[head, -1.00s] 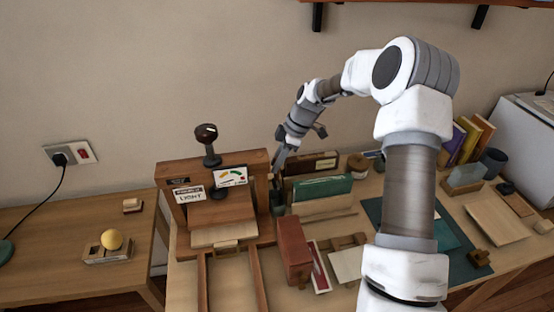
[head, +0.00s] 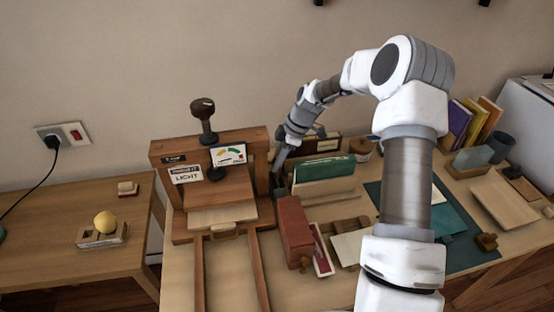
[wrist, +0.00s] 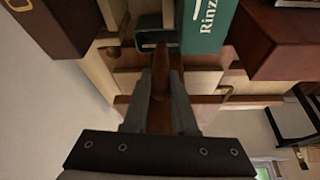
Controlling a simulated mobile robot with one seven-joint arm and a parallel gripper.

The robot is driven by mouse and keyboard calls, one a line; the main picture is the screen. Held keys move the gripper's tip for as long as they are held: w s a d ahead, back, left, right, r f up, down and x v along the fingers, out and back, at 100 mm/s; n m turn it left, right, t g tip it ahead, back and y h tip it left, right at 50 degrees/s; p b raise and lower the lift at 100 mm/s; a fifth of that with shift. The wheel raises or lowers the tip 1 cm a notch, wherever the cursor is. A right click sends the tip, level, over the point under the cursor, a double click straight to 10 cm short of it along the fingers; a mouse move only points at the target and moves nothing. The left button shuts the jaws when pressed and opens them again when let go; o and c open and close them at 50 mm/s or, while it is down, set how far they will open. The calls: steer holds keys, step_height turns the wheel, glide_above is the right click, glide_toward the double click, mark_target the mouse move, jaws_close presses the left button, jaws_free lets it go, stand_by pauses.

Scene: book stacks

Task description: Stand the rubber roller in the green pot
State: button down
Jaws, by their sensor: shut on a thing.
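My gripper (head: 277,168) points down at the back of the bench, just right of the wooden press. In the wrist view its fingers (wrist: 160,85) are shut on the rubber roller (wrist: 164,62), of which a brown, narrow wooden part shows between and beyond the fingers. The green pot (wrist: 146,38), dark and square-rimmed, lies just beyond the fingertips in the wrist view. In the head view the pot (head: 281,191) sits below the gripper. I cannot tell whether the roller's end is inside the pot or above it.
The wooden press (head: 158,160) stands close on the left. A green book (head: 322,169) in a rack and a reddish-brown block (head: 295,227) crowd the right. A teal mat (head: 463,255) lies farther right. A side table (head: 50,215) stands at the left.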

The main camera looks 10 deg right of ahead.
steer(key=shift+f, duration=0.15)
steer(key=c, duration=0.6)
jaws_free()
steer(key=shift+c, duration=0.2)
steer(key=p+v, duration=0.1)
steer(key=v, duration=1.6)
steer(key=shift+r, duration=0.25)
